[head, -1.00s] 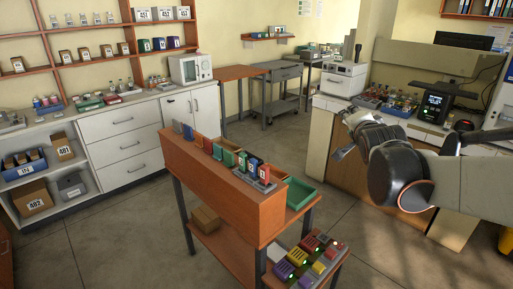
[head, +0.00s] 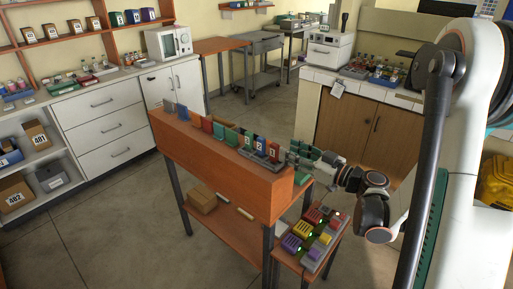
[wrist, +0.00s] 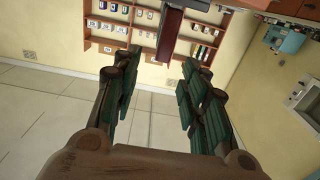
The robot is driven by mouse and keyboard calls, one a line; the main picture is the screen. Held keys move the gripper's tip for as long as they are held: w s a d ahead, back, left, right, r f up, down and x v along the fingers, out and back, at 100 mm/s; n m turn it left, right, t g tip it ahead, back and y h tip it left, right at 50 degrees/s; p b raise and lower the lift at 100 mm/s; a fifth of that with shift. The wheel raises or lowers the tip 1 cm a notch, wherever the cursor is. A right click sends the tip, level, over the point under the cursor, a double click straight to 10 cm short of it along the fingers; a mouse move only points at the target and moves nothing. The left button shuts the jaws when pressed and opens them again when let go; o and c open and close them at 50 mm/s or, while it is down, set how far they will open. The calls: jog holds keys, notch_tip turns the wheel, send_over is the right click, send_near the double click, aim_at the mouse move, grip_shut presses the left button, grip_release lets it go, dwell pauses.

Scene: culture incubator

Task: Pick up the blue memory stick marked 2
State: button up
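The blue memory stick (head: 259,144) stands upright in a row of sticks near the right end of the wooden table top in the head view. Its mark is too small to read surely. My gripper (head: 291,155) is just right of the red stick, pointing left along the row. In the wrist view my gripper (wrist: 157,75) is open, with nothing between its fingers. A dark red upright piece (wrist: 170,35), seemingly the red stick, shows beyond the fingertips. The blue stick is not visible there.
More sticks and plates (head: 206,124) stand further left in the row. A lower shelf (head: 228,232) holds a cardboard box (head: 203,198). A low stand (head: 310,255) with coloured blocks is below my arm. A bench (head: 347,125) stands behind. The floor at left is clear.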

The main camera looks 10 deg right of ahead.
aim_at(264, 140)
jog(key=b+x, duration=0.1)
jog(key=x, duration=0.6)
jog(key=shift+a, duration=0.1)
jog(key=b+x, duration=0.2)
jog(key=x, duration=0.2)
jog(key=shift+w+a+f, duration=0.15)
jog(key=shift+a, duration=0.15)
jog(key=shift+w+a, duration=0.1)
jog(key=shift+w, duration=0.2)
jog(key=c, duration=0.9)
